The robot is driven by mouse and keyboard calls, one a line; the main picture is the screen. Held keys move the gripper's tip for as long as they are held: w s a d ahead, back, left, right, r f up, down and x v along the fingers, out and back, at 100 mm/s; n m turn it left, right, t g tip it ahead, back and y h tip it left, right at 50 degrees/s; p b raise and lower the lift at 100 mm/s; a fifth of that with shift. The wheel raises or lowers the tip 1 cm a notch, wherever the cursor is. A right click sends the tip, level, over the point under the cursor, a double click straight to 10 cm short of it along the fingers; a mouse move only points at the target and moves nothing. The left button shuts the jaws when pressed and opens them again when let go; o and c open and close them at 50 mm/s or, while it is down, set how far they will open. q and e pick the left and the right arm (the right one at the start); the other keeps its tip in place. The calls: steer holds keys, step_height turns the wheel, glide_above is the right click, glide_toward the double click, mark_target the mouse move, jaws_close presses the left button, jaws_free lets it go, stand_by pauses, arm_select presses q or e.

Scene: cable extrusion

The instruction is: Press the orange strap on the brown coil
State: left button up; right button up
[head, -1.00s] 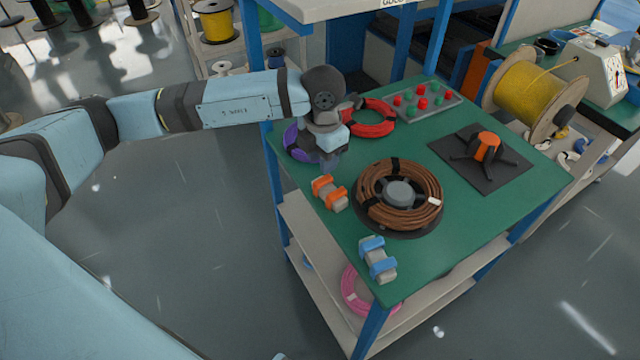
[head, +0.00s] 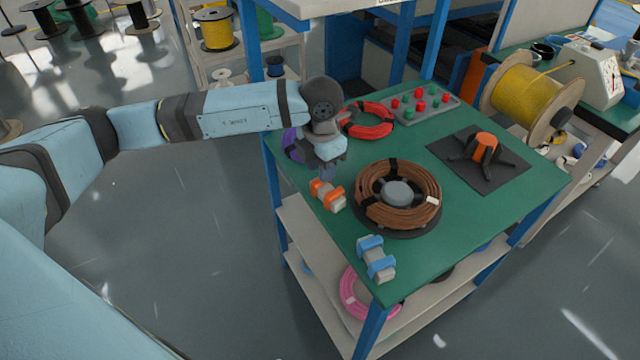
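The brown coil (head: 372,207) lies on a dark round base on the green table, around a grey hub (head: 397,193). Dark straps cross it and a small white tag sits on its right side. The orange strap piece (head: 335,203), two orange bands around a grey block, lies on the table just left of the coil. My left gripper (head: 327,173) points down at the far end of the orange strap piece, very close to it. Whether it touches, and whether its fingers are open, is too small to tell. My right gripper is not in view.
A blue-banded block (head: 376,260) lies near the front corner of the green table (head: 462,225). Behind my gripper are a purple coil (head: 290,146) and a red coil (head: 366,133). A button panel (head: 419,103) and an orange-topped stand (head: 485,147) are farther back.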

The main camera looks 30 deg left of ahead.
mark_target(319, 185)
arm_select(q)
steer(key=shift+f+b, duration=0.4)
steer(key=shift+f, duration=0.35)
steer(key=shift+s+f+b, duration=0.25)
steer(key=shift+f+b, duration=0.8)
steer(key=shift+f, duration=0.1)
steer(key=shift+r, duration=0.1)
steer(key=c, duration=0.5)
steer(key=shift+c, duration=0.2)
steer(key=shift+r, duration=0.15)
steer(key=shift+w+r+p, duration=0.15)
steer(key=shift+r+p, duration=0.55)
steer(key=shift+r, duration=0.25)
steer(key=shift+w+r+p, duration=0.15)
steer(key=shift+r+p, duration=0.55)
steer(key=shift+r, duration=0.2)
steer(key=shift+r+p, duration=1.25)
steer(key=shift+r, duration=0.85)
